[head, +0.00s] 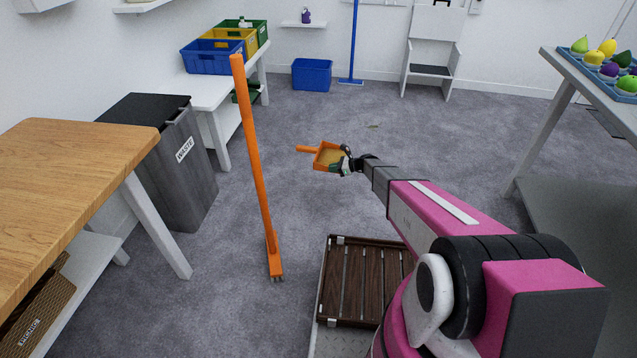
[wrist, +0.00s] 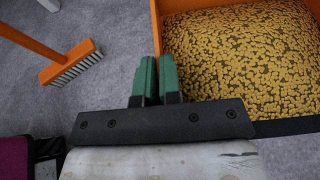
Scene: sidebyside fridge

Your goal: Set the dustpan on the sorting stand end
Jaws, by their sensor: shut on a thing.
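The orange dustpan (head: 306,149) is held out in front of me over the grey floor, its handle pointing left in the head view. Yellow bits cover its inside. My gripper (head: 343,163) is shut on the dustpan's side wall, seen between the green fingertips (wrist: 158,80) in the wrist view beside the orange rim (wrist: 156,30). A white stand (head: 203,93), apparently the sorting stand, is at the back left against the wall. It bears blue (head: 212,58), yellow (head: 228,42) and green (head: 252,30) bins. The dustpan is apart from it.
An orange broom (head: 254,150) stands upright between the dustpan and the left furniture; its head shows in the wrist view (wrist: 72,64). A waste bin (head: 178,160) and wooden table (head: 70,175) are left. A fruit table (head: 590,80) is right. A blue tub (head: 312,74) is behind.

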